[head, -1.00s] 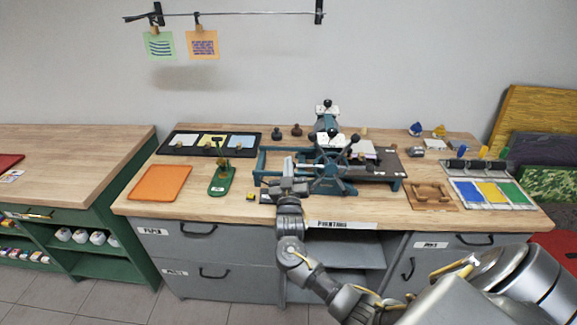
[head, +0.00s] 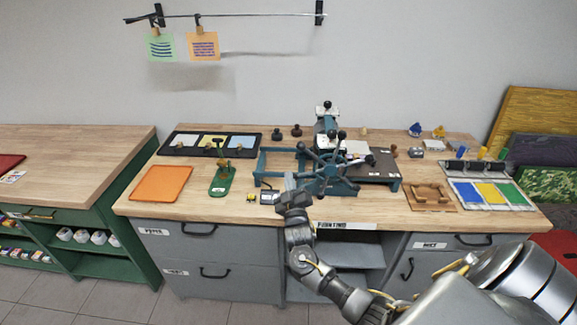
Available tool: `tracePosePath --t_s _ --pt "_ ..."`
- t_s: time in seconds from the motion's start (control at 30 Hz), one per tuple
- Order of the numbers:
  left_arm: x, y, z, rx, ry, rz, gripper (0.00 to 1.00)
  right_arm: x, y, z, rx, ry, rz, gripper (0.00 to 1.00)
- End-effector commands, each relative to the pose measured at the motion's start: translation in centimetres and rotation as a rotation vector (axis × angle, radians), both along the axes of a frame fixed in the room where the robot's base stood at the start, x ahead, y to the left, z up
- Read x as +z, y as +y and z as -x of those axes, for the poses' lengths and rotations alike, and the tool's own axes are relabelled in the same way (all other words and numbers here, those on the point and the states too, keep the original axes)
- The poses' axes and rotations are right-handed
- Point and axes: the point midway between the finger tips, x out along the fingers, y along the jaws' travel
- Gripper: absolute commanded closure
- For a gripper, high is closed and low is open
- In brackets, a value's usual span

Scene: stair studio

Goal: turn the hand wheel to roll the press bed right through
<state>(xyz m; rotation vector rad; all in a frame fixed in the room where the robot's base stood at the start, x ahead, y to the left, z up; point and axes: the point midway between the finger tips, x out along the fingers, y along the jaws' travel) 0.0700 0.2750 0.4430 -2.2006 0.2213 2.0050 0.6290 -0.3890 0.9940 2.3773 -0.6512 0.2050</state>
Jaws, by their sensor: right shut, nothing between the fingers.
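The etching press stands at the middle of the bench, with a teal frame and a spoked hand wheel (head: 328,167) with dark knobs on its front side. The dark press bed (head: 376,172) sticks out to the right of the rollers, with pale paper or felt on it. On the left the teal bed rails (head: 272,163) are bare. My right gripper (head: 288,184) is shut and empty, in front of the press, just left of and below the wheel. It appears apart from the knobs. My left gripper is not in view.
An orange mat (head: 161,183), a green stand (head: 221,178) and a dark tray (head: 248,140) lie left of the press. A wooden frame (head: 430,196) and coloured ink slabs (head: 490,193) lie right. The bench front edge is close below my gripper.

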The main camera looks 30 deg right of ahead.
Motion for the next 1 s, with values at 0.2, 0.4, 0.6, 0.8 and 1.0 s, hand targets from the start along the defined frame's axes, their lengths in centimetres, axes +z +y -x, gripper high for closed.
tracePosePath --t_s 0.2,0.4,0.6,0.8,1.0 --pt "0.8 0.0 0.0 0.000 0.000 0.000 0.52 -2.2 -0.7 0.5 0.000 0.113 0.144 1.00" --pt "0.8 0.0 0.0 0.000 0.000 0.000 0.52 -3.9 -1.4 1.0 -0.001 0.191 0.249 1.00" --pt "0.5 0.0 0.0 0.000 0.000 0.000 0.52 -4.8 -1.9 1.4 -0.002 0.187 0.244 1.00" --pt "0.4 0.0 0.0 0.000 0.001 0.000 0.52 -5.2 -2.1 1.6 -0.001 0.186 0.242 1.00" --pt "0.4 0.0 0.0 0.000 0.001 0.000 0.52 -5.2 -2.2 1.6 -0.002 0.185 0.242 1.00"
